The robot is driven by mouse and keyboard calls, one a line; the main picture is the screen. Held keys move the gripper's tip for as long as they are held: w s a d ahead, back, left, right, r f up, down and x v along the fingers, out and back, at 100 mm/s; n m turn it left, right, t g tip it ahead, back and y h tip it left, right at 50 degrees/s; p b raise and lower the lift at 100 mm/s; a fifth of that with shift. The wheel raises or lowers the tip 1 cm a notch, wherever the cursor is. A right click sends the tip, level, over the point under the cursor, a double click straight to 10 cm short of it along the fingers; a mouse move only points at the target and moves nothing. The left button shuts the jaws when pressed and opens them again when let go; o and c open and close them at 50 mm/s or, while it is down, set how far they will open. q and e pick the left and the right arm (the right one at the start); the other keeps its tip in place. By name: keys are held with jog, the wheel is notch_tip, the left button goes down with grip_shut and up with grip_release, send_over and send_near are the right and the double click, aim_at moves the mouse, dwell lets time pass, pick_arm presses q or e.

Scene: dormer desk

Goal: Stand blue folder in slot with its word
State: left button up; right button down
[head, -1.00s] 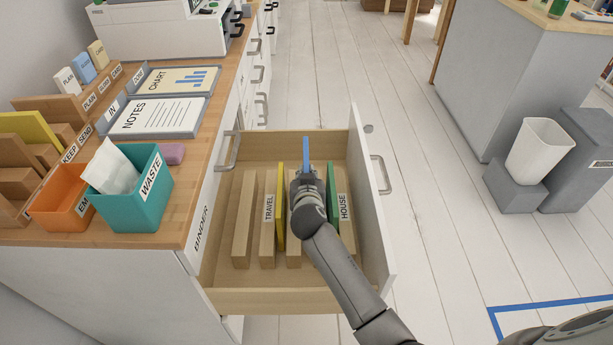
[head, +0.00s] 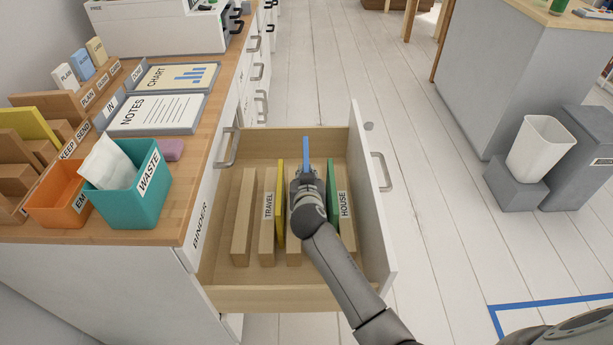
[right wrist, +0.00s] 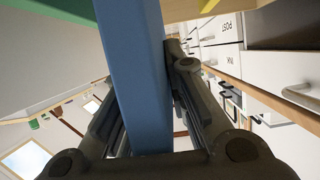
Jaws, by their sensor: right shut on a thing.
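The blue folder (head: 306,152) stands upright in the open drawer, between a yellow folder (head: 280,200) on its left and a green folder (head: 332,205) on its right. My right gripper (head: 305,180) is over the drawer and shut on the blue folder, which also shows between the fingers in the right wrist view (right wrist: 145,75). Wooden dividers (head: 243,220) form the slots. One label reads TRAVEL (head: 268,206) and another HOUSE (head: 344,205). My gripper and arm hide the divider label behind them and the blue folder's lower part. My left gripper is not in view.
The drawer's right-hand front panel (head: 372,210) and wooden walls surround the slots. On the desk to the left are a teal WASTE bin (head: 130,200), an orange bin (head: 60,205), a pink block (head: 171,150) and paper trays.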

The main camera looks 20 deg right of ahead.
pick_arm(q)
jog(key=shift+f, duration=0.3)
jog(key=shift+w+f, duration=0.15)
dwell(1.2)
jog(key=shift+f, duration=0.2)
jog(key=shift+b, duration=0.35)
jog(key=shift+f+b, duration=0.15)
jog(key=shift+b, duration=0.45)
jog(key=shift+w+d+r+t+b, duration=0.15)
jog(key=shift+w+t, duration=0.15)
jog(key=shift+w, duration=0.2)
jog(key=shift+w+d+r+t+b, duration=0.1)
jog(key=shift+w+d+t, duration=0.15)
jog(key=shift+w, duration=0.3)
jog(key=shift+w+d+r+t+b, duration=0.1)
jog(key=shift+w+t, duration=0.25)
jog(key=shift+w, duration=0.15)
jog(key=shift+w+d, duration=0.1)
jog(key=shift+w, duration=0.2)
